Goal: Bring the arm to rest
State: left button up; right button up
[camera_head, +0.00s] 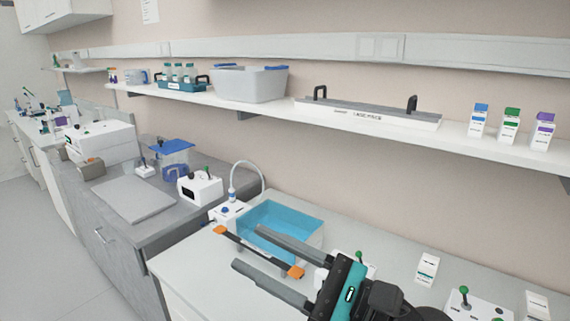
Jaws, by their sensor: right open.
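My right gripper (247,247) reaches in from the lower right over the near bench. Its two long grey fingers are spread apart, and nothing is clamped between them. The fingers point left, at the front of a clear tub of blue liquid (282,218). A dark bar with orange ends (219,230) runs along the tub's near side and passes behind the fingers in the picture. I cannot tell whether the fingers touch the bar or the tub. My left gripper is not in view.
A white device with a curved hose (228,211) stands left of the tub. Small labelled boxes (427,267) and a green-knobbed device (466,303) stand to the right. A wall shelf (460,139) holds a grey bin (249,84), a rack and bottles. Bare bench lies beyond the tub.

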jog(key=w+d+m+t+h, duration=0.3)
jog(key=d+m+t+h, duration=0.3)
jog(key=m, duration=0.7)
jog(key=w+d+m+t+h, duration=0.3)
jog(key=d+m+t+h, duration=0.25)
jog(key=m, duration=0.75)
jog(key=s+d+f+m+g+h, duration=0.2)
jog(key=d+f+m+g+h, duration=0.15)
jog(key=f+m, duration=0.45)
jog(key=s+d+f+m+g+h, duration=0.1)
jog(key=d+f+m+g+h, duration=0.1)
jog(key=d+f+m+h, duration=0.5)
jog(key=s+a+f+m+g+y, duration=0.35)
jog(key=s+f+m+g, duration=0.75)
jog(key=s+f, duration=0.65)
jog(key=s+f+g+b, duration=0.1)
jog(key=s+f+b, duration=0.15)
jog(key=f, duration=1.05)
jog(key=s+f+b, duration=0.1)
jog(key=f+b, duration=0.2)
jog(key=f, duration=0.9)
jog(key=s+d+f+b, duration=0.1)
jog(key=s+f+b, duration=0.1)
jog(key=s+f, duration=0.5)
jog(key=s+d+f+g+b, duration=0.1)
jog(key=s+d+f+b, duration=0.1)
jog(key=s+f, duration=0.6)
notch_tip(320, 180, down, 4)
jog(key=shift+r, duration=0.1)
jog(key=shift+h, duration=0.25)
